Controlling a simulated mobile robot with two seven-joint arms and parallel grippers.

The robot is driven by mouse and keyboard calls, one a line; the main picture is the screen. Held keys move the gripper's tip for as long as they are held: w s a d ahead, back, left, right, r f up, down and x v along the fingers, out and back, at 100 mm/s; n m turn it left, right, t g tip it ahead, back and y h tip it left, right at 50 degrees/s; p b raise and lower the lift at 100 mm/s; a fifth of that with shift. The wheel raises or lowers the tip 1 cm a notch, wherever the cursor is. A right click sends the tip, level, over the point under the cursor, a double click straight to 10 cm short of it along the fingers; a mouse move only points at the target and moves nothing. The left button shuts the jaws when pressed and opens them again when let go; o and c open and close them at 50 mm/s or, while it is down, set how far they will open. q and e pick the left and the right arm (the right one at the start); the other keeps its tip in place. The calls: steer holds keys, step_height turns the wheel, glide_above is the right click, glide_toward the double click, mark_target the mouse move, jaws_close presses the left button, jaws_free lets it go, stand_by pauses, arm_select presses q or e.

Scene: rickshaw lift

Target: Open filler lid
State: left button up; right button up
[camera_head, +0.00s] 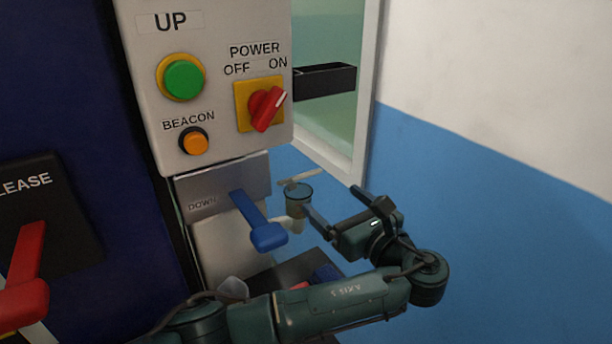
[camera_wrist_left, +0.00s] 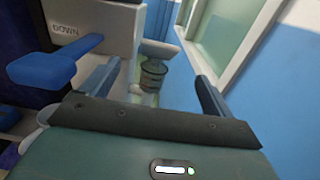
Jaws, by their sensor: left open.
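A small cylindrical filler neck (camera_head: 298,203) stands beside the control box, below its right side. A pale flat piece (camera_head: 300,177), perhaps its lid, shows just behind and above the neck. In the left wrist view the neck (camera_wrist_left: 152,76) shows between the fingers, with the flat grey piece (camera_wrist_left: 160,48) above it. I cannot tell whether that piece touches the neck. My left gripper (camera_head: 331,198) is open and empty, just right of the neck, its fingers pointing toward it. In the left wrist view the open fingers (camera_wrist_left: 158,72) stand either side of it. My right gripper is out of view.
A blue DOWN lever (camera_head: 258,222) juts out close left of the neck. The control box (camera_head: 215,60) carries a red power switch (camera_head: 266,108). A window frame (camera_head: 364,90) and blue-and-white wall (camera_head: 480,190) stand behind. A red lever (camera_head: 28,260) is far left.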

mark_target(309, 176)
arm_select(q)
steer(key=p+x, duration=0.1)
steer(key=x, duration=0.8)
steer(key=shift+w+a, duration=0.55)
steer(key=shift+w, duration=0.15)
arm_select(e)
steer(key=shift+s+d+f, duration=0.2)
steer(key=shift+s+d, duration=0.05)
arm_select(q)
steer(key=shift+c, duration=0.6)
